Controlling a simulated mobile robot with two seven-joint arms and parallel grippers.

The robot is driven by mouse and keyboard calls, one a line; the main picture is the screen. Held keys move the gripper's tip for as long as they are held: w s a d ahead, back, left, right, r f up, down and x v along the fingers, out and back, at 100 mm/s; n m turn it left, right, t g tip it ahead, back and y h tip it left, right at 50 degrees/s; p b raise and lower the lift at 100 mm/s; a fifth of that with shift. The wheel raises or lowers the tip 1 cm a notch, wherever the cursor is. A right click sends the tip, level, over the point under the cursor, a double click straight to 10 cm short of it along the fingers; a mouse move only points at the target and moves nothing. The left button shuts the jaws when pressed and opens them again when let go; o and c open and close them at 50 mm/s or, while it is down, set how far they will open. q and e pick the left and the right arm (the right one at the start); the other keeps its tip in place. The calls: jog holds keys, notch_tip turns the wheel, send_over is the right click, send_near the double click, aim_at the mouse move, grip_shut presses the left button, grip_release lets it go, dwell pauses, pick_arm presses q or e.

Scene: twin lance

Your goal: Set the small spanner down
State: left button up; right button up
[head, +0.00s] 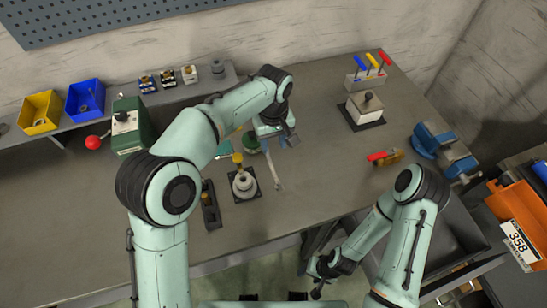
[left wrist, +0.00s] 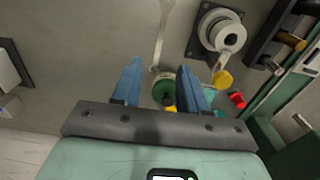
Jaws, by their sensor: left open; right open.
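The small spanner (head: 274,170) is a thin grey metal tool lying on the grey bench top, right of a round grey fixture. In the left wrist view its pale shank (left wrist: 161,35) runs away from between the fingertips. My left gripper (head: 277,140) is over the bench at the spanner's far end. Its blue fingers (left wrist: 158,70) stand apart, with no contact on the spanner visible. A round green object (left wrist: 164,86) shows between and beyond the fingers. My right gripper (head: 318,287) is low at the bench's front side, small and dark, holding nothing visible.
The round fixture (head: 243,185) on a dark plate has a yellow part beside it. A green box (head: 130,128) with a red ball lever stands left. A blue vise (head: 437,146), a red-handled tool (head: 383,157) and a block on a dark plate (head: 365,107) are right. Bench between is clear.

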pick_arm(q)
send_over(273, 170)
jog(key=f, duration=0.7)
jog(key=shift+s+f+b, duration=0.1)
jog(key=shift+s+b, duration=0.25)
jog(key=shift+b, duration=0.05)
jog(key=f, duration=0.5)
jog(key=shift+w+f, duration=0.3)
jog(key=shift+w, duration=0.1)
grip_shut()
